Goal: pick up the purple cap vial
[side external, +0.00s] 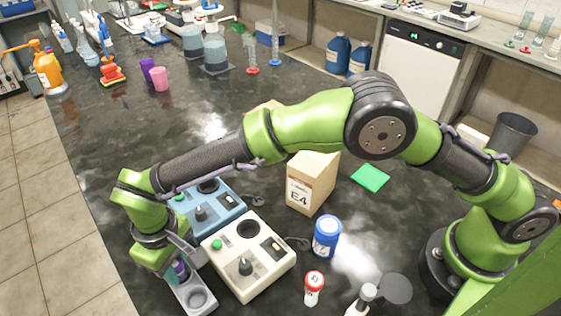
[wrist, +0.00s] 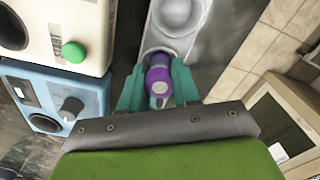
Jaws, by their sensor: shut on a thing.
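The purple cap vial (wrist: 160,78) is between the two teal fingers of my gripper (wrist: 158,90) in the wrist view. Its purple cap faces the camera. In the side view the vial (side external: 180,268) shows as a small purple patch at the lower left, partly hidden by my gripper (side external: 176,272). My gripper is shut on the vial, over a grey holder (side external: 196,299) with round wells. The holder (wrist: 190,40) also shows in the wrist view. I cannot tell whether the vial still touches its well.
A white device (side external: 248,256) and a blue device (side external: 208,208) stand close beside the holder. A box marked E4 (side external: 311,184), a blue jar (side external: 326,238) and a red-capped vial (side external: 313,288) stand to the right. The bench edge is close on the left.

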